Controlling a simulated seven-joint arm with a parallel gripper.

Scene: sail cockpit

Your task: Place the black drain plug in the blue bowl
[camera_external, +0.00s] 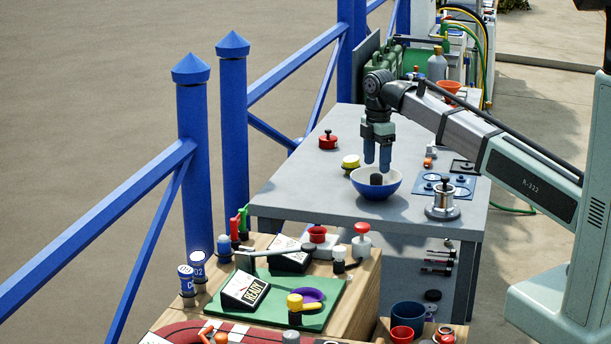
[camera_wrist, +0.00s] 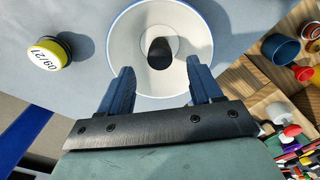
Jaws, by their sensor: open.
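The blue bowl (camera_external: 377,191) stands on the grey table. It is blue outside and white inside, and the wrist view shows its pale interior (camera_wrist: 196,38). The black drain plug (camera_external: 376,179) is inside the bowl; it shows as a dark round shape near the bowl's middle in the wrist view (camera_wrist: 159,58). My gripper (camera_external: 377,163) is open above the bowl, with its two blue fingers apart. In the wrist view the fingers (camera_wrist: 160,78) are on either side of the bowl's near part, with nothing held between them.
A yellow-topped jar (camera_external: 350,162) stands left of the bowl, and a red-based item (camera_external: 328,141) farther back. A blue mat (camera_external: 441,186) with dark round parts and a silver canister (camera_external: 443,200) are to the right. The table's left front is clear.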

